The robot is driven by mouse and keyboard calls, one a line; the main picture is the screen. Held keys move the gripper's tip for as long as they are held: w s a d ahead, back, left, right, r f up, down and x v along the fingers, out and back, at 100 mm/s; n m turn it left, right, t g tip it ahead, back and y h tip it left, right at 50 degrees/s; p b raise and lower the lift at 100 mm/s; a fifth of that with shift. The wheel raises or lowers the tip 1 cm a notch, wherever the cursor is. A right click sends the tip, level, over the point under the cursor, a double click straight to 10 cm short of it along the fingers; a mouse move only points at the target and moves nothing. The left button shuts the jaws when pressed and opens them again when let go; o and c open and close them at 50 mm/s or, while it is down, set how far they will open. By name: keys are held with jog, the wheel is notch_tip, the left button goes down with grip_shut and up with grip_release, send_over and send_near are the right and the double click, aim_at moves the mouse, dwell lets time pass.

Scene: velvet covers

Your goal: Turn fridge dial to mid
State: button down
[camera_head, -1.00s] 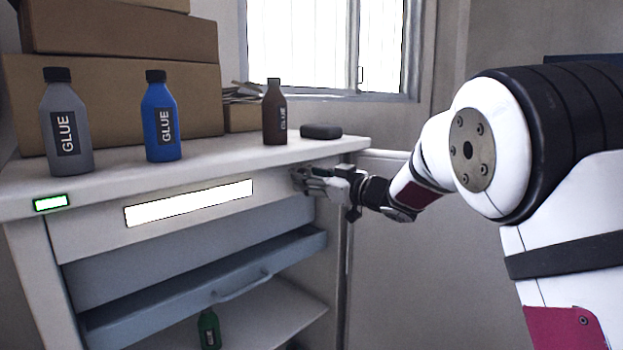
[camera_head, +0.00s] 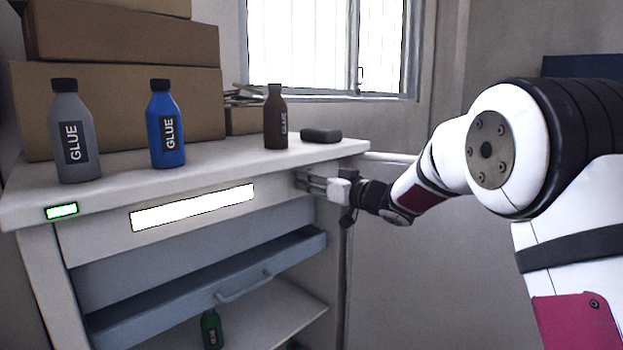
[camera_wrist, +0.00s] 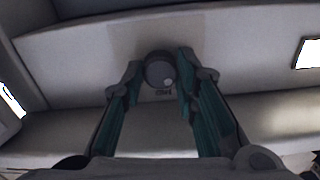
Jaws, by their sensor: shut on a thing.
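The round grey dial (camera_wrist: 159,70) sits on the front panel of the white fridge-like cabinet (camera_head: 100,236), with a small dark label just below it in the wrist view. My gripper (camera_wrist: 159,75) has one teal-padded finger on each side of the dial and is shut on it. In the head view my gripper (camera_head: 308,182) is at the right end of the cabinet's upper front panel, and it hides the dial there. The dial's exact setting cannot be read.
Grey (camera_head: 72,130), blue (camera_head: 166,125) and brown (camera_head: 275,118) glue bottles stand on the cabinet top, with a dark flat object (camera_head: 321,135) near its right end. A blue-grey drawer (camera_head: 200,290) sits below the panel. Cardboard boxes (camera_head: 120,105) stand behind.

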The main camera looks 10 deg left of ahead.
jog(key=shift+m+p, duration=1.15)
jog(key=shift+m, duration=3.05)
jog(key=c, duration=1.2)
grip_release()
jog(key=shift+c, duration=0.2)
jog(key=shift+s+d, duration=0.1)
jog(key=v, duration=1.1)
jog(key=shift+s+d, duration=0.25)
jog(key=shift+d, duration=0.05)
